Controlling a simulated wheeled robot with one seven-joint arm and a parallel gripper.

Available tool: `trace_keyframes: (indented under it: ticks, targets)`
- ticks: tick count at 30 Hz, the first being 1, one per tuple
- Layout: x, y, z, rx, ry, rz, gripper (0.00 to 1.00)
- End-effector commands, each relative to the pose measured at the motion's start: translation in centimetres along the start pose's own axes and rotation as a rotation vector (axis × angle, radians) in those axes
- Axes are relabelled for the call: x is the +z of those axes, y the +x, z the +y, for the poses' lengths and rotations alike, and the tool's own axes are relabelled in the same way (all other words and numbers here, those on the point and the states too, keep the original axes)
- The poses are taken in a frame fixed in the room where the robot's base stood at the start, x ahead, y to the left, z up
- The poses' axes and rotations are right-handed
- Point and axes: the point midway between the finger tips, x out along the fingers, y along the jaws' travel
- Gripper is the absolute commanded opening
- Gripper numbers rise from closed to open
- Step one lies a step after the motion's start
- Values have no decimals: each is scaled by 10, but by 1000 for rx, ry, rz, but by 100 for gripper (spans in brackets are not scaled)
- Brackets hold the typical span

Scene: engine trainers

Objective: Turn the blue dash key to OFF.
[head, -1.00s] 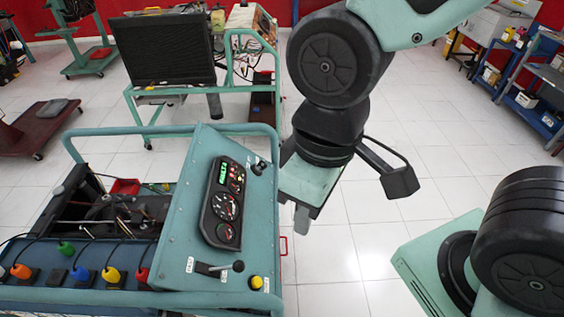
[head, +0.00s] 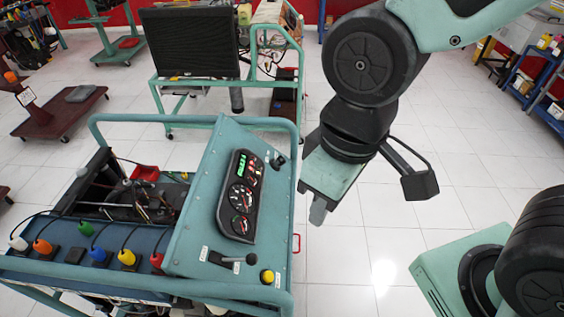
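The engine trainer's teal dash panel (head: 198,235) stands left of centre in the head view, with a black gauge cluster (head: 240,197). A small dark switch or key (head: 278,163) sits near the panel's upper right corner; it is too small to tell its colour or position. A black lever (head: 226,259) and a yellow knob (head: 267,277) are near the panel's lower edge. I cannot make out any clearly blue key. My gripper (head: 318,211) hangs just right of the panel, apart from it, pointing down.
Teal tube rails (head: 190,119) frame the trainer. Coloured plugs with cables, such as a red one (head: 157,260), line its front. Another trainer with a dark radiator (head: 190,43) stands behind. Clear white floor (head: 400,235) lies to the right.

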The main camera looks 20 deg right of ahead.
Motion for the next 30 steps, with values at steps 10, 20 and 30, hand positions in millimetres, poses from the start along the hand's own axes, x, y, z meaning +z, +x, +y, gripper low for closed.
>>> trace_keyframes:
  ticks: [10,20,30]
  targets:
    - [-82,129,92,71,174,352,33]
    - [-139,222,185,71,296,727,33]
    - [-155,305,264,-27,371,1091,33]
